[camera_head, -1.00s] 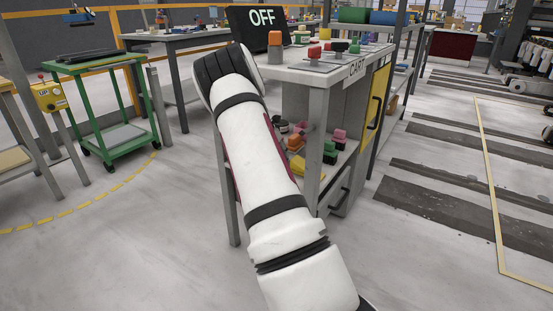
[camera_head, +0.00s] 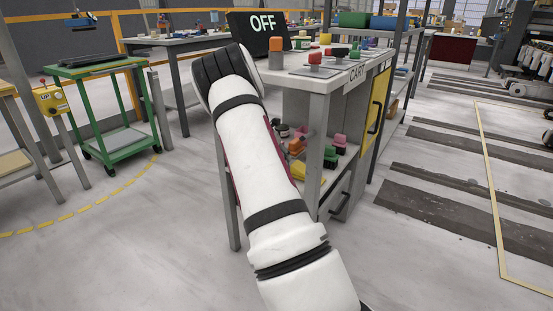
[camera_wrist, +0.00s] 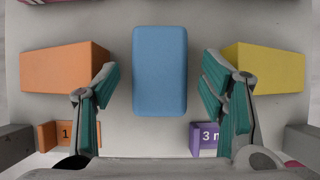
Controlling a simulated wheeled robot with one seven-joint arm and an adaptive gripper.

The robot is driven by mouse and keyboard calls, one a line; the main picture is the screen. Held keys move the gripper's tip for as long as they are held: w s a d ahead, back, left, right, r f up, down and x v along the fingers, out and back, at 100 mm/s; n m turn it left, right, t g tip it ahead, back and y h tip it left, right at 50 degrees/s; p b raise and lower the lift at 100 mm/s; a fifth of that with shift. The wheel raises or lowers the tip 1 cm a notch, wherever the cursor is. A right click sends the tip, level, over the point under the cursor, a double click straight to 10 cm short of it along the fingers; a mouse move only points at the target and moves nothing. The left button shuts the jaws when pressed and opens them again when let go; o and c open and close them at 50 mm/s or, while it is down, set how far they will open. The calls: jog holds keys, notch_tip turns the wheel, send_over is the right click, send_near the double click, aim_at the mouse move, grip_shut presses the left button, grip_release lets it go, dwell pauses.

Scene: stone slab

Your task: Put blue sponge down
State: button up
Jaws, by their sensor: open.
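The blue sponge (camera_wrist: 160,71) is a rounded rectangular block on a grey surface in the wrist view. It lies lengthwise between the two fingers of my gripper (camera_wrist: 159,95). The fingers have teal pads and stand apart from the sponge, with a visible gap on both sides. My gripper is open. In the head view my arm hides the sponge and the gripper.
An orange block (camera_wrist: 60,68) lies left of the sponge and a yellow block (camera_wrist: 268,68) right, each close to a finger. Orange (camera_wrist: 58,134) and purple (camera_wrist: 206,138) number tags stand in front. The cart (camera_head: 310,76) holds several objects on top and on its lower shelf.

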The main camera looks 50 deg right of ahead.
jog(key=p+v, duration=0.3)
jog(key=v, duration=0.7)
jog(key=shift+a+r+p, duration=0.15)
jog(key=shift+r+p, duration=0.15)
jog(key=shift+p, duration=0.1)
